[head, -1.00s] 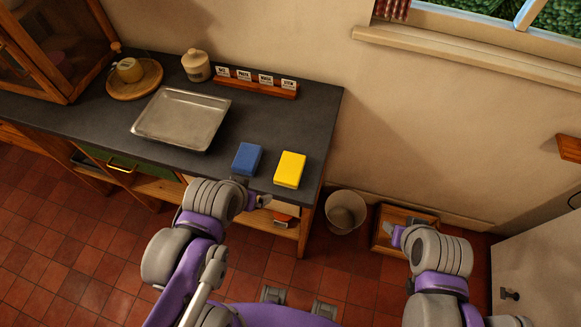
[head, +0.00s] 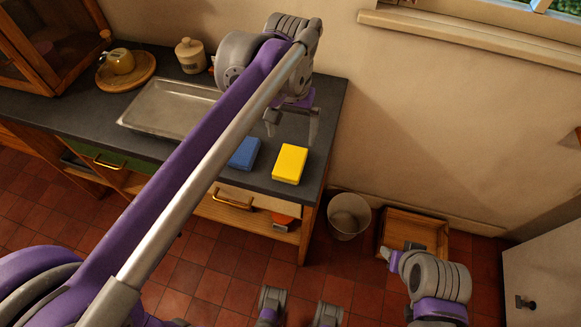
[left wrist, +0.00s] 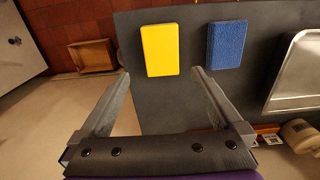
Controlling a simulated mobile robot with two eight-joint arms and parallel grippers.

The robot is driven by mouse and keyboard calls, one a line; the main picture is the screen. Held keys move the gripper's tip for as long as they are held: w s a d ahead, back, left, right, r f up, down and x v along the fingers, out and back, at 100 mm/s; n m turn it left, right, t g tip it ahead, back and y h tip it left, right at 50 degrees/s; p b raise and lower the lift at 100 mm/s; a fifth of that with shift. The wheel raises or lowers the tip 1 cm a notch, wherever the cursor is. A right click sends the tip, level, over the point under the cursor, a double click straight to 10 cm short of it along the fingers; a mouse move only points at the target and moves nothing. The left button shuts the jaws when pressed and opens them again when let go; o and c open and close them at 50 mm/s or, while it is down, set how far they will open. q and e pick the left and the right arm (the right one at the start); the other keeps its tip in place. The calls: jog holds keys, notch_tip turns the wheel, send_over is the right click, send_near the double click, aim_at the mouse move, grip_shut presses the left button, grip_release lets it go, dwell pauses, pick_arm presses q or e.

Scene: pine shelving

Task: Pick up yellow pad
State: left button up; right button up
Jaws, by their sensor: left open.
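The yellow pad (head: 290,164) lies flat on the dark counter near its right front corner. It also shows in the left wrist view (left wrist: 160,50), just beyond and between my open fingertips. A blue pad (head: 245,153) lies to its left, partly covered by my left arm in the head view; it shows whole in the left wrist view (left wrist: 227,44). My left gripper (head: 291,125) is open and empty, above the counter behind the pads, its fingers pointing down. My right arm's end (head: 392,256) is low at the right; its fingers are too unclear to read.
A metal tray (head: 150,112) lies on the counter left of the pads. A bin (head: 348,216) and wooden crate (head: 432,228) are on the floor at right.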

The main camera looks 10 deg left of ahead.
aim_at(291, 161)
pick_arm(q)
notch_tip(291, 161, down, 11)
jog(key=shift+a+r+b, duration=0.1)
jog(key=shift+r+b, duration=0.05)
jog(key=shift+b, duration=0.45)
jog(key=shift+c, duration=0.2)
jog(key=c, duration=1.3)
jog(key=shift+o, duration=0.2)
notch_tip(291, 161, up, 10)
jog(key=p, duration=0.1)
jog(key=o, duration=1)
jog(key=shift+c, duration=0.2)
jog(key=c, duration=0.6)
